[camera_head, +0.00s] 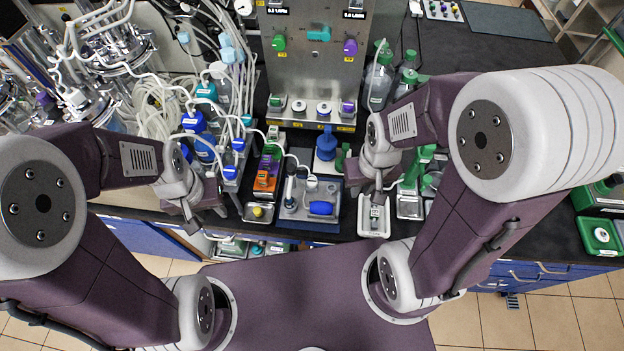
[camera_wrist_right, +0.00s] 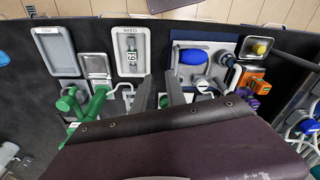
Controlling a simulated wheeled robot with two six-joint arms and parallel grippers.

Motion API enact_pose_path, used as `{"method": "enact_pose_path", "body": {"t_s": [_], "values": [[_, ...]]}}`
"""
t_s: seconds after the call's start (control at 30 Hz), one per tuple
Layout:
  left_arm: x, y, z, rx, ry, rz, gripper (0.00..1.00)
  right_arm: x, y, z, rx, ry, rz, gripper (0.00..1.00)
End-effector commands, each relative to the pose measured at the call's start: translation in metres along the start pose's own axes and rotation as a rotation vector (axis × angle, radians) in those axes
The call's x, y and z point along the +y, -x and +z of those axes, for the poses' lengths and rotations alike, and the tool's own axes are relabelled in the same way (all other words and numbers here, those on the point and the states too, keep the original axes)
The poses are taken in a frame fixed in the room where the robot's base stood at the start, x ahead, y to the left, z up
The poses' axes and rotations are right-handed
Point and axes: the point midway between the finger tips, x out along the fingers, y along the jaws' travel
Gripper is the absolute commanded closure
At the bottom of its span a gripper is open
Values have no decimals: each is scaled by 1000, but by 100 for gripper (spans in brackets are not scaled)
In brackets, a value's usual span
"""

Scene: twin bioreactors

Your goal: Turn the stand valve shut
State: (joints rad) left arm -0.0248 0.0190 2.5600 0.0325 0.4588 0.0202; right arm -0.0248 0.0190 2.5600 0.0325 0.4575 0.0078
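I cannot tell for sure which fitting is the stand valve. A blue upright fitting (camera_head: 327,144) stands on a white base in the middle of the bench, in front of the steel panel. Green-handled fittings (camera_head: 411,172) stand to its right, and green parts (camera_wrist_right: 78,102) show at left in the right wrist view. My right gripper (camera_head: 374,193) hangs over the bench near a small tray; in its wrist view its two fingers (camera_wrist_right: 160,84) are apart with nothing between them. My left gripper (camera_head: 204,215) is over the bench's front left, fingers apart and empty.
A steel panel (camera_head: 314,75) with coloured knobs stands behind. A blue bulb (camera_head: 321,208) lies on a blue-edged tray. A tray with a labelled vial (camera_wrist_right: 132,58) is close to my right gripper. Blue-capped bottles (camera_head: 200,140) and tubing crowd the left. Bare black bench lies at right.

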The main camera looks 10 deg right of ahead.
Motion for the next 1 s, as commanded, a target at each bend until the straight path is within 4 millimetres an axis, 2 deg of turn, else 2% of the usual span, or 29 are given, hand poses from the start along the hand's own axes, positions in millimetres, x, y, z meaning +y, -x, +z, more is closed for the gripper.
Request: {"method": "enact_pose_path", "body": {"t_s": [0.03, 0.1, 0.2, 0.3, 0.4, 0.5, 0.63, 0.73, 1.0], "values": [[0, 0, 0, 0, 0, 0, 64, 0, 2, -7, 20, 31, 1, 67], [0, 0, 0, 0, 0, 0, 64, -1, 10, -40, 94, 77, 3, 50], [0, 22, -2, -1, 0, 0, 64, -12, 22, -93, 134, 174, 6, 50], [1, 48, -5, 0, 0, 0, 64, -30, 21, -130, 128, 273, 5, 50], [2, 77, -8, 0, 0, 0, 64, -55, 10, -153, 95, 368, -1, 50], [2, 104, -11, 0, 0, 0, 64, -79, -10, -155, 35, 442, -7, 50], [2, 126, -13, 0, 0, 0, 64, -96, -35, -132, -60, 501, -10, 50], [3, 133, -14, 0, 0, 0, 64, -100, -44, -113, -109, 526, -10, 50], [3, 135, -14, 0, 0, 0, 64, -101, -56, -111, -111, 529, -10, 50]]}}
